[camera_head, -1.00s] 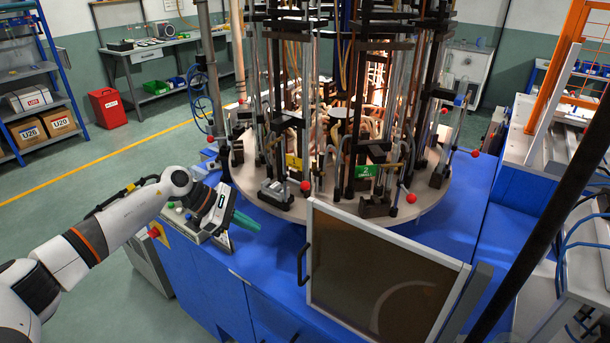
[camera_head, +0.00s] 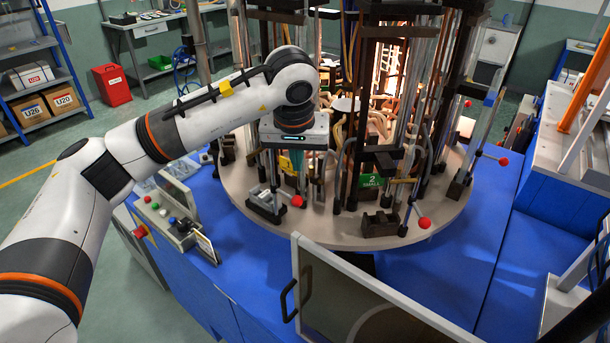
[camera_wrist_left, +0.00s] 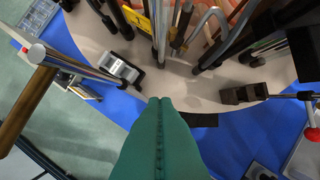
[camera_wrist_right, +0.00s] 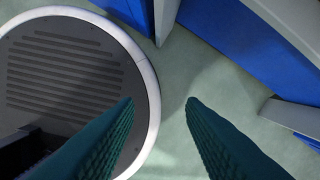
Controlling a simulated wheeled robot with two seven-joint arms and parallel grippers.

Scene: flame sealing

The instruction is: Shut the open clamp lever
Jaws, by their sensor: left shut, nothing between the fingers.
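Clamps with red ball knobs stand around the edge of the round table (camera_head: 330,232). The front-left clamp (camera_head: 265,204) has a grey base, with a red knob (camera_head: 297,201) to its right; this clamp also shows in the left wrist view (camera_wrist_left: 122,68). Another red knob (camera_head: 424,222) is on the front-right clamp, also at the right edge of the left wrist view (camera_wrist_left: 313,133). I cannot tell which lever is open. My left gripper (camera_wrist_left: 160,102) is shut and empty, pointing down above the front-left clamp, apparently apart from it. My right gripper (camera_wrist_right: 160,100) is open and empty, away from the table.
A framed dark panel (camera_head: 370,310) with a black handle stands in front of the table. Rods and tubes crowd the table behind the clamps. A control box (camera_head: 165,217) sits at the left. The blue deck (camera_head: 245,262) before the table is mostly clear.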

